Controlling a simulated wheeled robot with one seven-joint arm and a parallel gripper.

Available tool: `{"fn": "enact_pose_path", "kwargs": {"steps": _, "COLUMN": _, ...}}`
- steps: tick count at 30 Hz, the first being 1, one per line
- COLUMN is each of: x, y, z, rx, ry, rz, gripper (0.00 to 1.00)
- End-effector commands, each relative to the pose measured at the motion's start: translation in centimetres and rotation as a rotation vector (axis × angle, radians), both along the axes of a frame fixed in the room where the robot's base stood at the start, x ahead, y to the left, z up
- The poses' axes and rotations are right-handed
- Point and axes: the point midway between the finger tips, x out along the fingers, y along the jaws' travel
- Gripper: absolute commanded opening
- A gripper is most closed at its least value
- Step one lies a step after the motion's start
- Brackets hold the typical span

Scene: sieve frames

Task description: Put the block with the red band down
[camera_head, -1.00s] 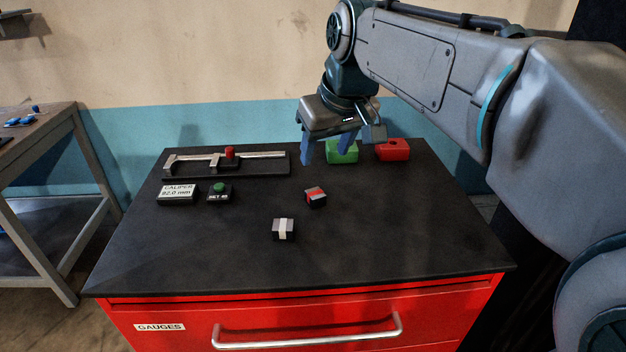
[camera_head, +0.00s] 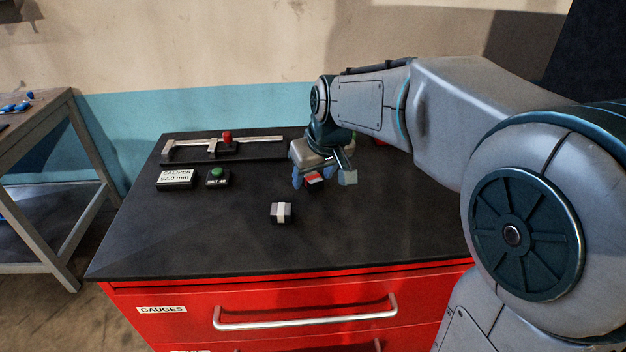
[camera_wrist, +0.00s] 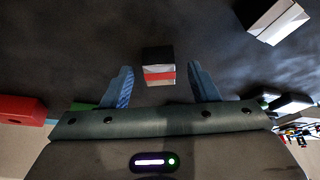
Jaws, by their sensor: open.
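The block with the red band (camera_head: 314,181) rests on the dark cabinet top, partly hidden by my gripper (camera_head: 318,184) in the head view. In the wrist view the red-banded block (camera_wrist: 158,67) lies between and slightly beyond the tips of my gripper (camera_wrist: 160,78). The two blue fingers stand apart, with a gap on each side of the block. The jaws are open and hold nothing.
A block with a white band (camera_head: 281,213) sits nearer the front. In the wrist view a red box (camera_wrist: 22,109) shows at left. The front tabletop is clear.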

Motion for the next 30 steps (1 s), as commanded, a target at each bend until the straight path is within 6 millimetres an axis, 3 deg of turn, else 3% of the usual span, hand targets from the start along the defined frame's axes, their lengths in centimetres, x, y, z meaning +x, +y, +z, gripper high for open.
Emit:
{"fn": "enact_pose_path", "kwargs": {"steps": 5, "x": 0.0, "y": 0.0, "z": 0.0, "rx": 0.000, "ry": 0.000, "rz": 0.000, "gripper": 0.55}}
{"fn": "enact_pose_path", "kwargs": {"steps": 11, "x": 0.0, "y": 0.0, "z": 0.0, "rx": 0.000, "ry": 0.000, "rz": 0.000, "gripper": 0.04}}
{"fn": "enact_pose_path", "kwargs": {"steps": 12, "x": 0.0, "y": 0.0, "z": 0.0, "rx": 0.000, "ry": 0.000, "rz": 0.000, "gripper": 0.00}}
{"fn": "enact_pose_path", "kwargs": {"steps": 23, "x": 0.1, "y": 0.0, "z": 0.5, "rx": 0.000, "ry": -0.003, "rz": 0.000, "gripper": 0.00}}
{"fn": "enact_pose_path", "kwargs": {"steps": 30, "x": 0.1, "y": 0.1, "z": 3.6, "rx": 0.001, "ry": -0.007, "rz": 0.001, "gripper": 0.00}}
